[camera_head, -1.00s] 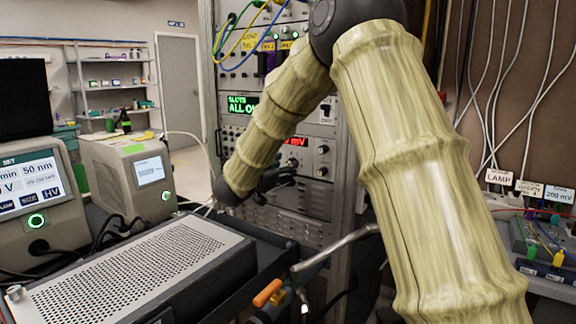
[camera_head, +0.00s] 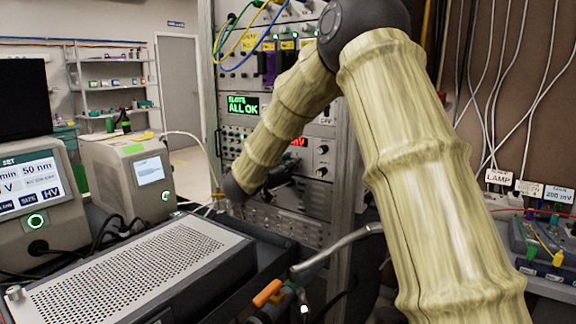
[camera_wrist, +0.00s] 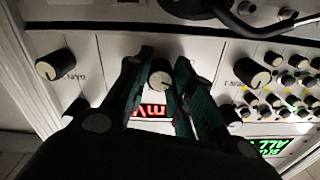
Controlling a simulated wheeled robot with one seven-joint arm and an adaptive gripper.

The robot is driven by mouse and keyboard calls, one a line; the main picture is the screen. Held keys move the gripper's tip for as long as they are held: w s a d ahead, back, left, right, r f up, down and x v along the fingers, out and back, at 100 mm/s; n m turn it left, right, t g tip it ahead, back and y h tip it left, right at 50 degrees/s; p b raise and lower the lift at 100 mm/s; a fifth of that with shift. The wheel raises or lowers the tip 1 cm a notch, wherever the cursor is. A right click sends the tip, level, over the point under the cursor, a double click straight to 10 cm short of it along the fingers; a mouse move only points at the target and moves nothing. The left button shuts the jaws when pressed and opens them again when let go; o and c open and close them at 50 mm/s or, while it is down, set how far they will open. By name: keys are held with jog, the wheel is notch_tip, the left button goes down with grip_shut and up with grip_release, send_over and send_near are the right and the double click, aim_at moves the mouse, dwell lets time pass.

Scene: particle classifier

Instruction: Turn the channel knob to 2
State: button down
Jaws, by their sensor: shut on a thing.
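In the wrist view, my gripper (camera_wrist: 159,66) has its two green-black fingers closed on either side of a round knob with a pale face (camera_wrist: 160,79). The knob sits on a light instrument panel, beside a red "mV" display (camera_wrist: 152,110). The fingers hide any label around this knob, so I cannot read its setting or confirm that it is the channel knob. In the head view, my gripper (camera_head: 277,181) is dark and small against the rack, partly behind my forearm. The held knob is hidden there.
A cable (camera_wrist: 250,22) crosses the top right. In the head view, a perforated metal box (camera_head: 140,265) stands in front of the rack.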

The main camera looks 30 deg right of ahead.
jog(key=shift+f+m+b, duration=0.15)
jog(key=shift+m+b, duration=2.5)
jog(key=shift+m, duration=1.75)
jog(key=shift+s, duration=0.1)
jog(key=c, duration=1.2)
grip_release()
jog(key=shift+a, duration=0.1)
jog(key=v, duration=1.1)
jog(key=shift+s+a, duration=0.2)
jog(key=shift+a, duration=0.15)
